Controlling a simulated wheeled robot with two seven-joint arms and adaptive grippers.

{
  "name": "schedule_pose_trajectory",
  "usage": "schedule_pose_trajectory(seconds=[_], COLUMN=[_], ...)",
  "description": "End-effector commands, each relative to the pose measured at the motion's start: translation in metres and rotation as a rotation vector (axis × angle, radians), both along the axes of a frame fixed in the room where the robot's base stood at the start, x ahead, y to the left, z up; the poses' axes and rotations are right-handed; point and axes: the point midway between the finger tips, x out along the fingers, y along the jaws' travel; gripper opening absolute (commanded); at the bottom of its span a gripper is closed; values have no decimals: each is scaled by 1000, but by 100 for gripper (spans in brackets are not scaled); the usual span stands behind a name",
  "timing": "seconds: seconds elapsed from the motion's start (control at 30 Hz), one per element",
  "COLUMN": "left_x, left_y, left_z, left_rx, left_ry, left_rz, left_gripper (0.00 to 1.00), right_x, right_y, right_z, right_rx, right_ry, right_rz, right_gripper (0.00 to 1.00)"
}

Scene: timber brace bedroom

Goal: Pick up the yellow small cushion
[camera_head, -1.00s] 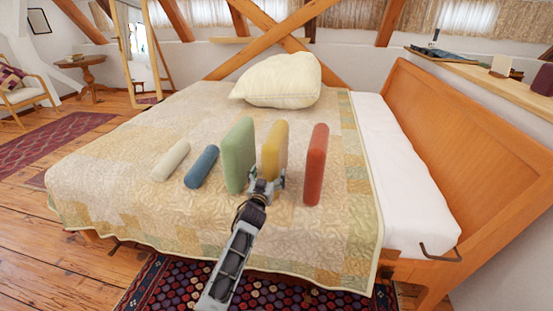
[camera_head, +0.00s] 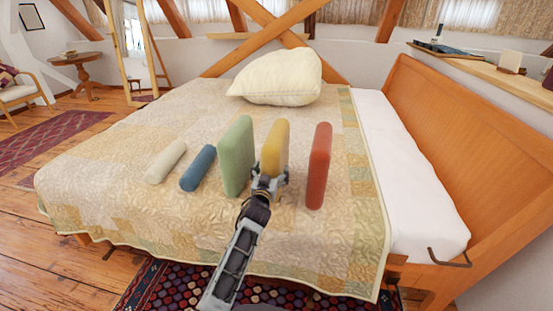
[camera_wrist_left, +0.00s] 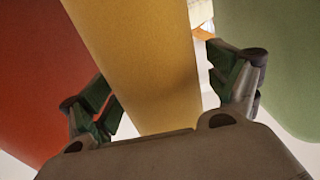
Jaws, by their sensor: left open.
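The yellow small cushion (camera_head: 275,143) stands upright on the bed between a green cushion (camera_head: 236,158) and a red cushion (camera_head: 319,166). My left gripper (camera_head: 270,181) is at its near side, low down, with the fingers open. In the left wrist view the yellow cushion (camera_wrist_left: 145,60) passes between the two spread fingers of the left gripper (camera_wrist_left: 168,92). A gap shows on the right finger's side; contact on the other side cannot be told. The gripper hides the cushion's lower part in the head view. My right gripper is not in view.
A blue roll (camera_head: 199,168) and a cream roll (camera_head: 166,161) lie left of the green cushion. A large cream pillow (camera_head: 277,78) lies farther back on the quilt (camera_head: 110,190). The green and red cushions stand close on either side of the gripper.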

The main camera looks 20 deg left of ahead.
Motion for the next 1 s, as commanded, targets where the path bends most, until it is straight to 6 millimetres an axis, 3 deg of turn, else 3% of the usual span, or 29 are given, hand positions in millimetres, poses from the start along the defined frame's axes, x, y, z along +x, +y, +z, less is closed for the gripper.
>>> schedule_pose_trajectory(seconds=[0.63,1.0], left_x=[-1,-1], left_y=[-2,-2], left_z=[0,0], left_rx=[0,1], left_ry=[0,0], left_rz=[1,1], left_gripper=[89,42], right_x=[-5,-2], right_y=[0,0], right_z=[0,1], right_rx=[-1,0], right_ry=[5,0], right_rz=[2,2], right_gripper=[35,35])
